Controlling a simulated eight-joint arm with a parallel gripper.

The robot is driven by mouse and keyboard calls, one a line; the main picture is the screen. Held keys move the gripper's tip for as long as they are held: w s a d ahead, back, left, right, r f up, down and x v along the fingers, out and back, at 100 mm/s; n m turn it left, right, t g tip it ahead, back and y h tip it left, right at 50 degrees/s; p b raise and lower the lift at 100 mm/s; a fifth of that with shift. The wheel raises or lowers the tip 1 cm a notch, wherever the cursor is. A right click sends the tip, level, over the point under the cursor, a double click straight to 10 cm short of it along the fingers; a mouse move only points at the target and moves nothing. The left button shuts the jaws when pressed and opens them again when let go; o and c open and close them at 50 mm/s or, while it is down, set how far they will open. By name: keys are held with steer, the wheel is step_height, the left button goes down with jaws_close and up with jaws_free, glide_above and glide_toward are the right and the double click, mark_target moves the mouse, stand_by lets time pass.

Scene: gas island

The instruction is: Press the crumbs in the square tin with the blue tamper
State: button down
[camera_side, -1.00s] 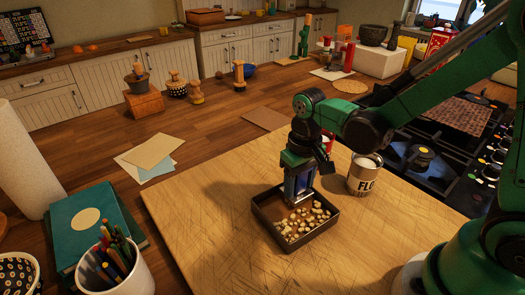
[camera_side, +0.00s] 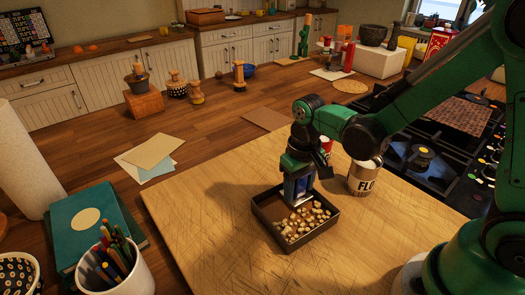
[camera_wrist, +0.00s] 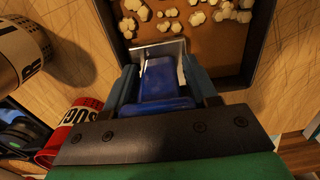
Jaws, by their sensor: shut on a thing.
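The square tin (camera_side: 265,229) is dark and stands on the wooden board; its near wall also shows in the wrist view (camera_wrist: 258,48). Pale crumbs (camera_side: 300,222) lie loose in it, mostly toward its right and near side, and show at the top of the wrist view (camera_wrist: 190,12). My gripper (camera_side: 297,192) is over the tin's far side, pointing down. It is shut on the blue tamper (camera_wrist: 160,78), whose blue handle sits between the fingers. A pale metal edge of the tamper shows beyond the handle. Whether the tamper's face touches the crumbs I cannot tell.
A FLOUR-type can (camera_side: 362,178) stands right of the tin, and a red can (camera_side: 326,146) is behind my gripper. The stove (camera_side: 425,160) is at the right. A pen cup (camera_side: 117,265) and teal book (camera_side: 90,222) are at the left. The board's left part is clear.

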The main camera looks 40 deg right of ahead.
stand_by(0.4)
steer(key=shift+r, duration=2.25)
steer(key=c, duration=0.8)
jaws_free()
jaws_close()
steer(key=s+a, duration=0.1)
steer(key=a, duration=0.1)
steer(key=s+a+r, duration=0.1)
steer(key=s+a, duration=0.3)
steer(key=shift+r, duration=0.25)
